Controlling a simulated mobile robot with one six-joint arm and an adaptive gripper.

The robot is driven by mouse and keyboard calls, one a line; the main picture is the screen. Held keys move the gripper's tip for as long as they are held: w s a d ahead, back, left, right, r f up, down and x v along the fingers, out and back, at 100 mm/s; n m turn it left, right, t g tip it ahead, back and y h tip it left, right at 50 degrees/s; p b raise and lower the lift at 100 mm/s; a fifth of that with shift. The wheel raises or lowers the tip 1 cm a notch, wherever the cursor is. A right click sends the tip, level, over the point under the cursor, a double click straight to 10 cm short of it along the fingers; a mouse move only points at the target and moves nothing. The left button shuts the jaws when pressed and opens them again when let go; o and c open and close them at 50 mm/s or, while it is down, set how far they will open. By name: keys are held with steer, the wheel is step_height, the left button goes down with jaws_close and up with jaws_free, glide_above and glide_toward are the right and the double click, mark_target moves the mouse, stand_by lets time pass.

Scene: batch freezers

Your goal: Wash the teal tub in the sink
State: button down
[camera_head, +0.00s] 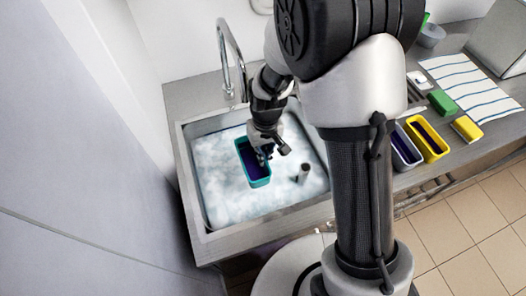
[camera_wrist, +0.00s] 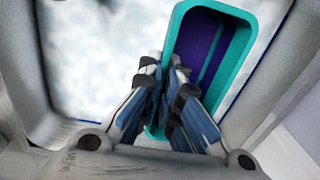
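The teal tub (camera_head: 259,178) is in the foamy sink (camera_head: 189,178), with its inside dark purple-blue. My gripper (camera_head: 264,153) is down at one long side of the tub. In the wrist view the teal tub (camera_wrist: 238,50) runs up and right from my gripper (camera_wrist: 165,85). Its fingers are close together, one on each side of the tub's left wall, and look shut on it. The fingers hide the pinched part of the wall. The foam hides the tub's underside.
A grey faucet (camera_head: 232,62) rises behind the sink. A grey upright cylinder (camera_head: 303,173) stands in the foam right of the tub. On the counter at right are a yellow tub (camera_head: 443,150), a pale tub (camera_head: 415,158), green and yellow blocks and a striped cloth (camera_head: 470,85).

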steer(key=shift+f+b, duration=4.95)
steer(key=shift+f, duration=1.95)
steer(key=shift+a, duration=0.15)
steer(key=shift+a, duration=0.85)
steer(key=shift+d, duration=2)
